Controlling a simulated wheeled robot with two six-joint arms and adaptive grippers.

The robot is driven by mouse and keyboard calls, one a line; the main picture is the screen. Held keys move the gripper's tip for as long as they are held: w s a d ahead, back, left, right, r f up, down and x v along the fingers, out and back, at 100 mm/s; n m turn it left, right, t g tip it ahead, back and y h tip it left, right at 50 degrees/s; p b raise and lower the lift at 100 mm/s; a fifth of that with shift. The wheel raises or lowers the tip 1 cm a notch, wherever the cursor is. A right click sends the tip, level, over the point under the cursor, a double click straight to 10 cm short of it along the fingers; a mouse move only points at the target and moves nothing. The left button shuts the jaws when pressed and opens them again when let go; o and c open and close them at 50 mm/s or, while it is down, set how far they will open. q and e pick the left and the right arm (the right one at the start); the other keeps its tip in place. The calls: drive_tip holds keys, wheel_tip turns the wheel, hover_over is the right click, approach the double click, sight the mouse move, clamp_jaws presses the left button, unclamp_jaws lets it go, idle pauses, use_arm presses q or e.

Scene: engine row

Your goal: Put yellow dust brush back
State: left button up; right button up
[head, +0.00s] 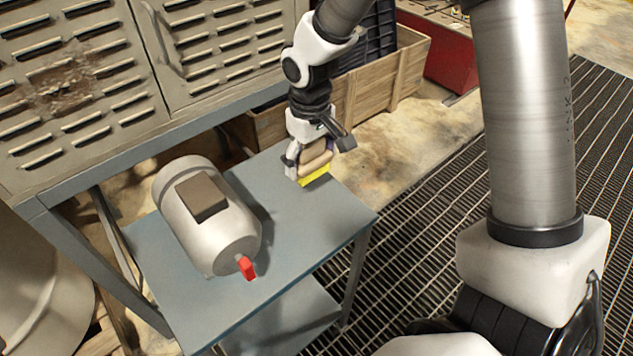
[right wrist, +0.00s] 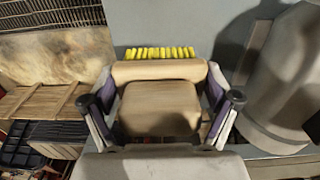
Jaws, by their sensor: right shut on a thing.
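The yellow dust brush (head: 315,176) has a tan wooden body and yellow bristles. It is at the far right end of the small blue-grey table (head: 310,225). My right gripper (head: 308,160) is shut on its wooden body from above. In the right wrist view the wooden body (right wrist: 160,105) sits between both fingers, with yellow bristles (right wrist: 160,53) showing beyond it. The bristles are at or just above the tabletop; I cannot tell if they touch. My left gripper is not in view.
A grey motor with a red shaft end (head: 210,215) stands on the table left of the brush. A louvred metal cabinet (head: 90,90) rises behind. A wooden crate (head: 385,85) stands past the table's far end. The table's front right part is clear.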

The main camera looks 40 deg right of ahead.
sight(315, 146)
drive_tip(key=f, duration=0.8)
drive_tip(key=shift+d+f, duration=0.25)
drive_tip(key=shift+f, duration=0.1)
drive_tip(key=shift+s+d+f, duration=0.1)
drive_tip(key=shift+d, duration=0.05)
drive_tip(key=o, duration=0.8)
drive_tip(key=shift+o, duration=0.3)
wheel_tip(315, 146, up, 12)
drive_tip(key=shift+r, duration=0.15)
